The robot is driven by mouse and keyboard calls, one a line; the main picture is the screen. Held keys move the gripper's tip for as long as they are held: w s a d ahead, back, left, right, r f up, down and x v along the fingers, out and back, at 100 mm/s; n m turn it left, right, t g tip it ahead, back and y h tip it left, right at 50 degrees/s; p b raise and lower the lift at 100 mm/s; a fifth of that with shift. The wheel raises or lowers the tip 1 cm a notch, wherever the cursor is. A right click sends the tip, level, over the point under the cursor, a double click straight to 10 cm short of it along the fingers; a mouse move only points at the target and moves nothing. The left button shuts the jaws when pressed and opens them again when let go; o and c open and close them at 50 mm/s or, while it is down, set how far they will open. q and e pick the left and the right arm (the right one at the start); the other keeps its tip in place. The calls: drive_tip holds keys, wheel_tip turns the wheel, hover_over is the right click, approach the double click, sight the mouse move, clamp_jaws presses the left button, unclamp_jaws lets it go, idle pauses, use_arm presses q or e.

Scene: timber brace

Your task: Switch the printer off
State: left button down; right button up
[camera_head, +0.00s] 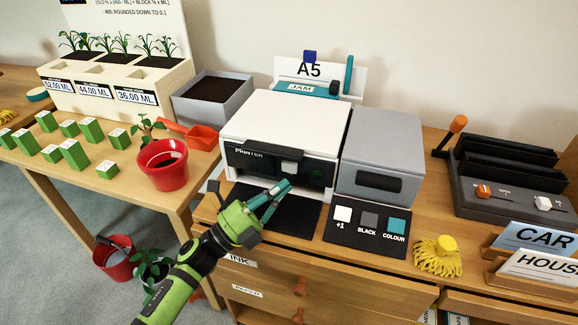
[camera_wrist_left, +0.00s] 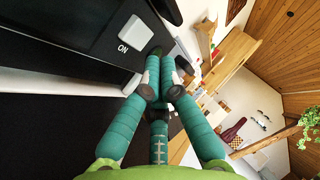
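The white printer (camera_head: 280,130) with a black front stands on the wooden desk. Its front carries a light grey rocker switch (camera_head: 289,168); in the left wrist view the switch (camera_wrist_left: 136,32) has the word ON beside it. A dark green round spot (camera_head: 317,176) sits to its right. My left gripper (camera_head: 284,188) is in front of the printer, just below the switch, above the black output area. In the left wrist view its teal fingers (camera_wrist_left: 160,88) come together at the tips with nothing seen between them. Contact with the switch is not visible. My right gripper is not in view.
A grey box unit (camera_head: 380,150) stands right of the printer, with a black panel of +1, BLACK and COLOUR buttons (camera_head: 370,222) before it. A red pot (camera_head: 163,170) stands on the left table. A yellow stringy object (camera_head: 438,257) lies at the desk's front right.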

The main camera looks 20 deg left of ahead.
use_arm(q)
drive_tip(key=shift+s+r+p, duration=0.15)
drive_tip(key=shift+s+p, duration=0.05)
drive_tip(key=shift+s, duration=0.7)
drive_tip(key=shift+s+r+p, duration=0.1)
drive_tip(key=shift+s+p, duration=0.1)
drive_tip(key=shift+s, duration=0.65)
